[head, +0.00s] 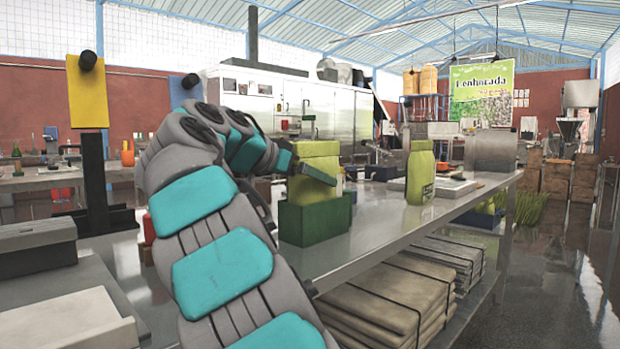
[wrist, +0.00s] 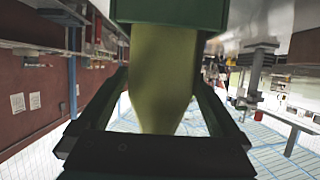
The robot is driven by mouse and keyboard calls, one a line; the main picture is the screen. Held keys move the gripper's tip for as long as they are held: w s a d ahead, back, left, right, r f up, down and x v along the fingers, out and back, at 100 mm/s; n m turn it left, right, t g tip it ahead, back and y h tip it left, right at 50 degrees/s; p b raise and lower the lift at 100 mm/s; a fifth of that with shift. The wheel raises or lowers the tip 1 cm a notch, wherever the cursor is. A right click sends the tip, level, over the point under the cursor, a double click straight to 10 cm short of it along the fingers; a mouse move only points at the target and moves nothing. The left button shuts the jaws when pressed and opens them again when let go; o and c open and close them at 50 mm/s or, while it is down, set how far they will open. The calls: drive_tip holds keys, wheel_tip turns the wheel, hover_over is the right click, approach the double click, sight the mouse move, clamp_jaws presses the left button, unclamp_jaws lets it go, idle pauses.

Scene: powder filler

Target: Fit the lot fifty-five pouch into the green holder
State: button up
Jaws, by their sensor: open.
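A yellow-green pouch (head: 317,158) stands upright in the green holder (head: 315,218) on the long table, its lower part inside. In the wrist view, which is upside down, the pouch (wrist: 160,75) hangs from the holder (wrist: 168,12) at the top. My gripper (head: 312,174) is open around the pouch's upper part, one finger on each side. In the wrist view the fingers stand apart from the pouch's narrow end. A second yellow-green pouch (head: 420,174) with dark print stands on the table to the right. I cannot read a lot number on either pouch.
The metal table (head: 375,232) has bare room between the holder and the second pouch. A tray (head: 455,187) and a grey metal box (head: 491,151) stand farther back. Stacked flat sacks (head: 385,295) lie on the shelf below. A yellow panel (head: 87,92) rises at the left.

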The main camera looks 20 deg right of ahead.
drive_tip(key=p+v, duration=0.2)
drive_tip(key=v, duration=1)
idle(0.4)
